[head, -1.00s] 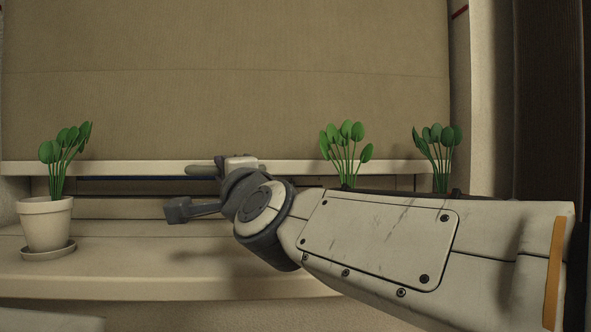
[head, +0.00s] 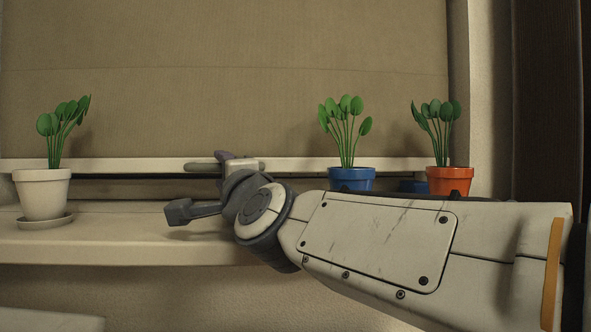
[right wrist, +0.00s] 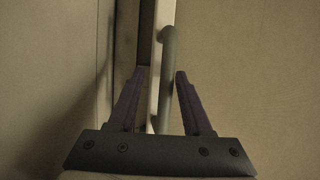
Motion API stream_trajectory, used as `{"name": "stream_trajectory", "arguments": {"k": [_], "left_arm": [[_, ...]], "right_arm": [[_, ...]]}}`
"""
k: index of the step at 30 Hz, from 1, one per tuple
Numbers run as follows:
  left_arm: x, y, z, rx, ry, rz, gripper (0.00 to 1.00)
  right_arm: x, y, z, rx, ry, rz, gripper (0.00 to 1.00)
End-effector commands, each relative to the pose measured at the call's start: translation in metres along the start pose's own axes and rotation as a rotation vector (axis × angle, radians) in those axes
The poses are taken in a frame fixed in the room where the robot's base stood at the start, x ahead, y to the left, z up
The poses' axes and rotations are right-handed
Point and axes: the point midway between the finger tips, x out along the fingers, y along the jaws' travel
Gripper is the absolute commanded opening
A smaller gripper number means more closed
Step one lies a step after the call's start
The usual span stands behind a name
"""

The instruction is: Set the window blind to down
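The beige window blind (head: 250,90) hangs across the window, its pale bottom rail (head: 110,165) a short gap above the sill. A grey bar handle (head: 200,167) sits on the rail; it also shows in the right wrist view (right wrist: 167,75). My right gripper (right wrist: 162,72) is at the handle with its purple fingers apart, one on each side of the bar. The upper finger lies close against the bar; I cannot tell if it touches. In the head view my right wrist hides most of the gripper (head: 224,156). My left gripper is out of view.
On the sill (head: 100,250) stand a plant in a white pot (head: 43,195) at left, one in a blue pot (head: 351,179) and one in an orange pot (head: 450,181) at right, behind my right forearm. A dark vertical panel (head: 548,100) stands at far right.

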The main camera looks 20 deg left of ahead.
Motion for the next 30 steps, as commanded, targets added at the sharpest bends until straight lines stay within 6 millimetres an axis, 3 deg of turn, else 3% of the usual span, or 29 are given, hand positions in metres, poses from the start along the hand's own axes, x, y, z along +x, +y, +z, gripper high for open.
{"name": "stream_trajectory", "arguments": {"k": [8,17,30], "left_arm": [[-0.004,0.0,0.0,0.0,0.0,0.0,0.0],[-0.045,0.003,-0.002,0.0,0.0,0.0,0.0],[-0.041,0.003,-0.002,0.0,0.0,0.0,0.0]], "right_arm": [[0.001,-0.006,0.001,0.0,-0.002,-0.004,0.49],[0.009,-0.052,-0.004,0.001,0.0,-0.003,0.49],[-0.058,-0.105,-0.063,-0.001,0.004,-0.007,0.49]]}}
